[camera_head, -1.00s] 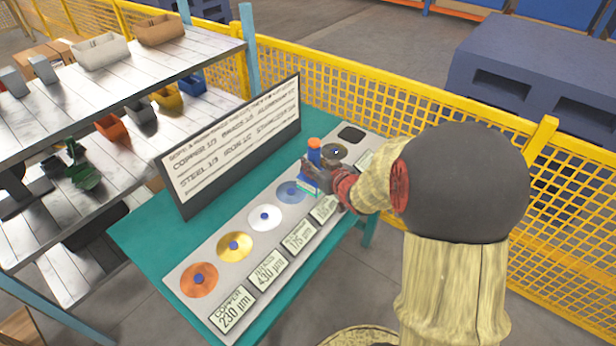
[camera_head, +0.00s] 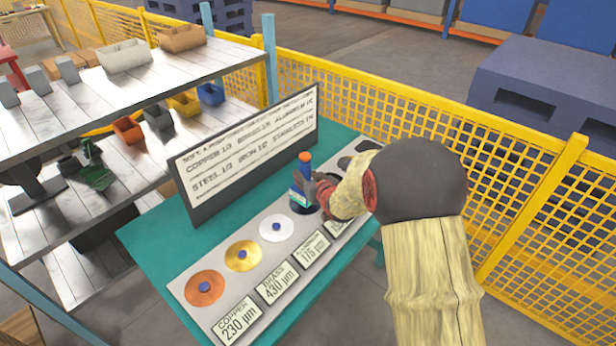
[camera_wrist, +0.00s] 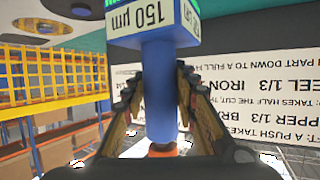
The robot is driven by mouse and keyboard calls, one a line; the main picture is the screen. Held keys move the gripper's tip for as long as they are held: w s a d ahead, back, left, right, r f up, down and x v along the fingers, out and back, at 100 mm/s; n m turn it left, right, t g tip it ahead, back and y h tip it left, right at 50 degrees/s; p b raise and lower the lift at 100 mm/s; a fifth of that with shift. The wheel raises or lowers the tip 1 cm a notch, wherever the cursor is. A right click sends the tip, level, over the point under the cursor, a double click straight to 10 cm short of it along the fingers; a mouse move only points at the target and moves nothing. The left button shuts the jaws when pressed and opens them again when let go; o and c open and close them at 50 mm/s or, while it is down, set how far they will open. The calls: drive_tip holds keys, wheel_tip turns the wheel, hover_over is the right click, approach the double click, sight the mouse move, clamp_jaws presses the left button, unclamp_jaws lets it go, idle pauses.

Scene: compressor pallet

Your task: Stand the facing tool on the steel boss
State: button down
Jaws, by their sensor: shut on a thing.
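In the wrist view, turned upside down, the jaws (camera_wrist: 162,112) close from both sides on the blue handle (camera_wrist: 159,90); the block above reads 150 µm (camera_wrist: 134,22). The tool is over the fourth spot in the row of bosses, just past the pale aluminium boss (camera_head: 276,228).
A grey strip (camera_head: 222,314) on the teal table (camera_head: 148,240) carries the copper (camera_head: 205,288) and brass (camera_head: 243,256) bosses, with label plates in front. A sign board (camera_head: 250,150) stands close behind the tool. Yellow mesh fencing (camera_head: 520,185) runs behind and to the right.

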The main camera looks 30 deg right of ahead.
drive_tip(key=shift+w+f+b, duration=0.15)
drive_tip(key=shift+f+b, duration=0.25)
drive_tip(key=shift+f, duration=0.35)
drive_tip(key=shift+w+f+b, duration=0.1)
drive_tip(key=shift+f+b, duration=0.25)
drive_tip(key=shift+f, duration=0.35)
drive_tip(key=shift+f, duration=0.15)
drive_tip(key=c, duration=1.4)
unclamp_jaws()
drive_tip(key=shift+s+f, duration=0.15)
drive_tip(key=shift+f, duration=0.05)
drive_tip(key=shift+r, duration=0.1)
